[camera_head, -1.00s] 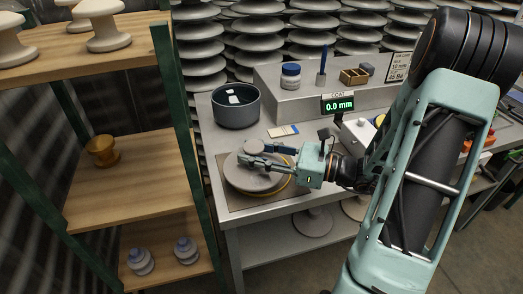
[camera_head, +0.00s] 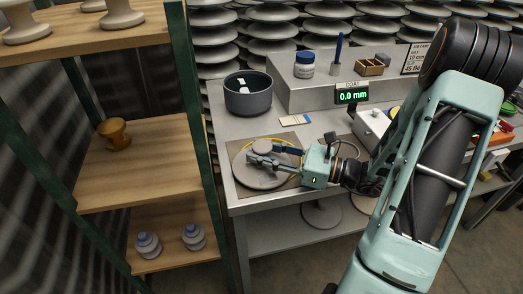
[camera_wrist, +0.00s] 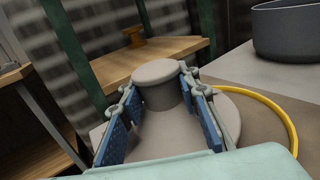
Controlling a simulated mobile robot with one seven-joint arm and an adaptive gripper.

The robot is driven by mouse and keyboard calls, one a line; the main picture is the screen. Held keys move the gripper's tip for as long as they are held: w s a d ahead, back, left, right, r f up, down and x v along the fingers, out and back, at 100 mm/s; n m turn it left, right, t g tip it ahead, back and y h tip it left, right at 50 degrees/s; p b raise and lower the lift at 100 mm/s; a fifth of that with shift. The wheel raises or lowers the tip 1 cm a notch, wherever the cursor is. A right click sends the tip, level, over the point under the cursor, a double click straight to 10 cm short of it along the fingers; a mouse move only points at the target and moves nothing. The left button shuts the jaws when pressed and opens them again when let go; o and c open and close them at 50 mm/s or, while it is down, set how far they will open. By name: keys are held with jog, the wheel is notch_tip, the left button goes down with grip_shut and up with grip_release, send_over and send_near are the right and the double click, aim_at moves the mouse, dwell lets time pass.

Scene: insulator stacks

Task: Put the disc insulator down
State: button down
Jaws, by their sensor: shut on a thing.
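The disc insulator (camera_head: 262,177) is a grey disc with a raised round cap. It is at the front left corner of the metal bench (camera_head: 235,203), over a brown mat (camera_head: 292,183) with a yellow ring (camera_head: 285,141) partly behind it. I cannot tell whether its underside touches the mat. My gripper (camera_head: 268,155) reaches in from the right, its fingers on either side of the cap and shut on it. In the wrist view the blue-padded fingers flank the cap of the disc insulator (camera_wrist: 158,72), with the wide disc below them.
A dark bowl (camera_head: 248,95) stands behind the disc insulator. A small display (camera_head: 351,94) reads 0.0 mm.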

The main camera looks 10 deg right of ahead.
jog(key=shift+f, duration=0.2)
jog(key=c, duration=1.5)
grip_release()
jog(key=shift+s+f, duration=0.1)
jog(key=shift+f, duration=0.15)
jog(key=shift+o, duration=0.2)
jog(key=shift+r, duration=0.4)
jog(key=shift+s+d+r, duration=0.1)
jog(key=shift+d+r, duration=0.05)
jog(key=shift+d, duration=0.15)
jog(key=p+v, duration=0.1)
jog(key=v, duration=1)
jog(key=shift+s+d+r+p, duration=0.1)
jog(key=shift+r+p, duration=0.1)
jog(key=shift+p, duration=0.15)
